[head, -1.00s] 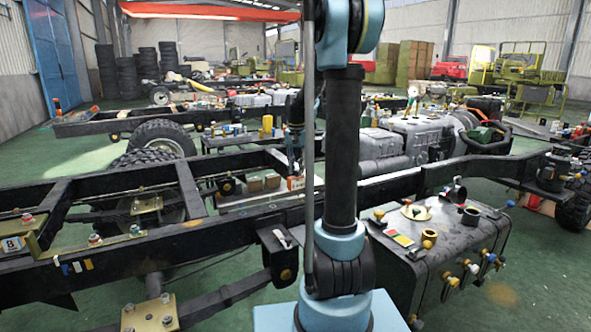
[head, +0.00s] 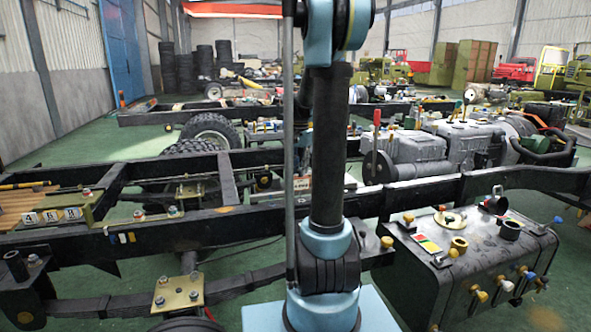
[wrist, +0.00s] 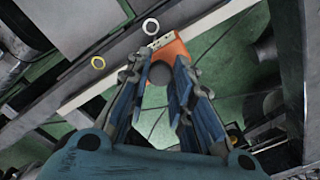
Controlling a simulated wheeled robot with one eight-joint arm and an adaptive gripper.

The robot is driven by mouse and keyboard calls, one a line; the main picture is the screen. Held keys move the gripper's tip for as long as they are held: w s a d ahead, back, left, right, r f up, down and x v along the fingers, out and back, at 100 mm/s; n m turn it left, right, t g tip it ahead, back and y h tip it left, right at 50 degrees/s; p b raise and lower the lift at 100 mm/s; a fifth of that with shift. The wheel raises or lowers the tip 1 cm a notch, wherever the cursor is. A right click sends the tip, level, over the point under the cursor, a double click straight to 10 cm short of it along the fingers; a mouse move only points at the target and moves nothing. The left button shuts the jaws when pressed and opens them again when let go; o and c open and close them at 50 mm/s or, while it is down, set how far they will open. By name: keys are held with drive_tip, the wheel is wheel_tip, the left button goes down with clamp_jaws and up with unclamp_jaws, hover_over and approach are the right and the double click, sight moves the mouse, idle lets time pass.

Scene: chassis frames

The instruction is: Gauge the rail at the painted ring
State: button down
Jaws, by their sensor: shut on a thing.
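My gripper (wrist: 160,92) is shut on an orange gauge (wrist: 177,50) with a dark round part between the fingers. In the wrist view, the gauge's pale end lies close to a white ring (wrist: 151,26) on a grey rail (wrist: 122,58); I cannot tell if they touch. A yellow ring (wrist: 98,62) lies farther left along the rail. In the head view, a small orange and white block, seemingly the gauge (head: 302,185), shows beside my arm, low near the frame. My arm hides most of the gripper there.
Long black chassis rails (head: 150,236) cross the head view, with an engine (head: 450,150) behind on the right. A dark tank (head: 480,262) with several coloured caps stands at front right.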

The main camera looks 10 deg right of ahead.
drive_tip(key=shift+w+a, duration=0.1)
drive_tip(key=shift+a, duration=0.05)
drive_tip(key=c, duration=1.4)
unclamp_jaws()
drive_tip(key=shift+o, duration=0.2)
drive_tip(key=shift+r, duration=0.15)
wheel_tip(320, 180, up, 12)
drive_tip(key=shift+f, duration=0.2)
